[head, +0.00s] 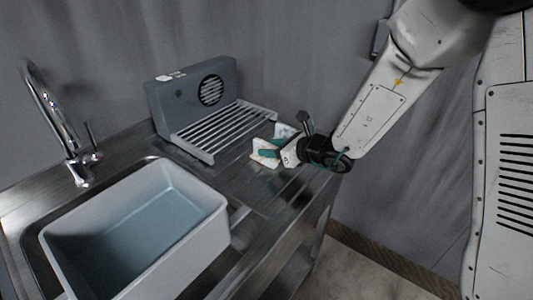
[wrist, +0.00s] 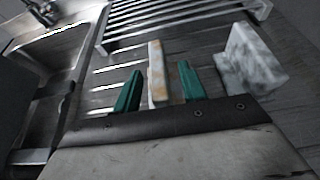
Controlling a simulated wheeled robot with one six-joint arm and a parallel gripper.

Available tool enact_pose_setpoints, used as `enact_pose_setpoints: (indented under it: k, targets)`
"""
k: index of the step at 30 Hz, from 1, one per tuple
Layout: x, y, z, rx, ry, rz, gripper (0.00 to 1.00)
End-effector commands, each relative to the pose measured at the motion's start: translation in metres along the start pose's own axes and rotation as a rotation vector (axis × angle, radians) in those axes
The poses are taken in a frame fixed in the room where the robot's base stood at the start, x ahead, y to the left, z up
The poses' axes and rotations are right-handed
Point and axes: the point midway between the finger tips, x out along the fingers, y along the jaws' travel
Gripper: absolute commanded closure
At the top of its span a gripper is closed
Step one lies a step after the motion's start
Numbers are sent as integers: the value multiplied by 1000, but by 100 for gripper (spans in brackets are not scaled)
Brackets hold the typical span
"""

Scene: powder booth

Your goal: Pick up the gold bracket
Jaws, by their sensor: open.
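A pale piece with yellow-brown patches, which I take for the gold bracket (wrist: 157,68), stands between the two teal fingers of my gripper (wrist: 160,88) in the wrist view. The fingers are apart, with a gap showing on each side of it. In the head view, my gripper (head: 273,148) is low over the steel drainboard, and the patched piece (head: 262,146) shows at its fingertips, partly hidden by them. A second piece, white and grey mottled (wrist: 250,60), stands to the right of the fingers in the wrist view.
A grey unit with a round vent (head: 200,92) and a slatted rack (head: 222,132) stands behind the drainboard. A pale basin (head: 205,205) sits in the sink at left, beside a chrome tap (head: 72,150). The counter's right edge is under my wrist.

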Motion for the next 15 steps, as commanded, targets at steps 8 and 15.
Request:
enact_pose_setpoints:
  k: [8,15]
  targets:
    - [24,0,0,0,0,0,58]
    - [24,0,0,-1,0,0,94]
